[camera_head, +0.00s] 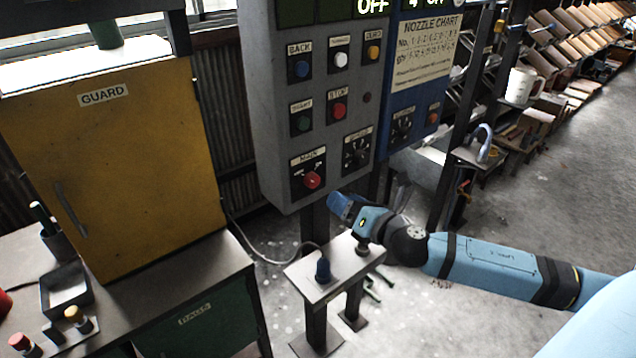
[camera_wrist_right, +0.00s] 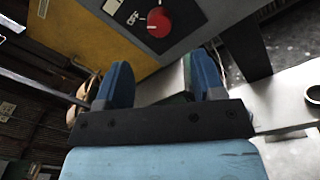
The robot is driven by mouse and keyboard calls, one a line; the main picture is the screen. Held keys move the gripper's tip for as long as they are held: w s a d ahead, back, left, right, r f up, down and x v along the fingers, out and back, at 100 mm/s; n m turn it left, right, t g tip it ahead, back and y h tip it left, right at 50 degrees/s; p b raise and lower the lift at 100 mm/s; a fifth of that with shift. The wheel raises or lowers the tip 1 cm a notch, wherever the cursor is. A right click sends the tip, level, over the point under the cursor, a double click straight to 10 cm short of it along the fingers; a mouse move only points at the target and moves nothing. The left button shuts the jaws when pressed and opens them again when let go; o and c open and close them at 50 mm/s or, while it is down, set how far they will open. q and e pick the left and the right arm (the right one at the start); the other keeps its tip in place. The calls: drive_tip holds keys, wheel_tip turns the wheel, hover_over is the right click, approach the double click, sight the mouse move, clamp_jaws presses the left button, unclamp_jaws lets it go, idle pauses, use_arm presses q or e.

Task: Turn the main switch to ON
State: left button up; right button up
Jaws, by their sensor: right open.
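The main switch (camera_head: 312,180) is a red knob on a black plate labelled MAIN, low on the grey control panel (camera_head: 258,120). In the right wrist view the red knob (camera_wrist_right: 159,22) shows beyond the fingertips, with a white mark on it. Its exact setting is too small to read surely. My right gripper (camera_head: 341,205) is just right of and below the knob in the head view, apart from it. In the wrist view its two blue fingers (camera_wrist_right: 163,80) stand apart with nothing between them. My left gripper is not in view.
A blue panel (camera_head: 405,110) stands right of the grey one. A yellow GUARD cabinet (camera_head: 120,165) is at left. Open floor (camera_head: 540,190) lies at right.

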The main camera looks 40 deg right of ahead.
sight(315, 183)
drive_tip(key=w, duration=0.3)
drive_tip(key=w+a, duration=0.1)
drive_tip(key=w, duration=0.2)
drive_tip(key=w+p, duration=0.1)
drive_tip(key=w, duration=0.1)
drive_tip(key=shift+w+a, duration=0.15)
drive_tip(key=shift+w, duration=0.25)
drive_tip(key=c, duration=0.9)
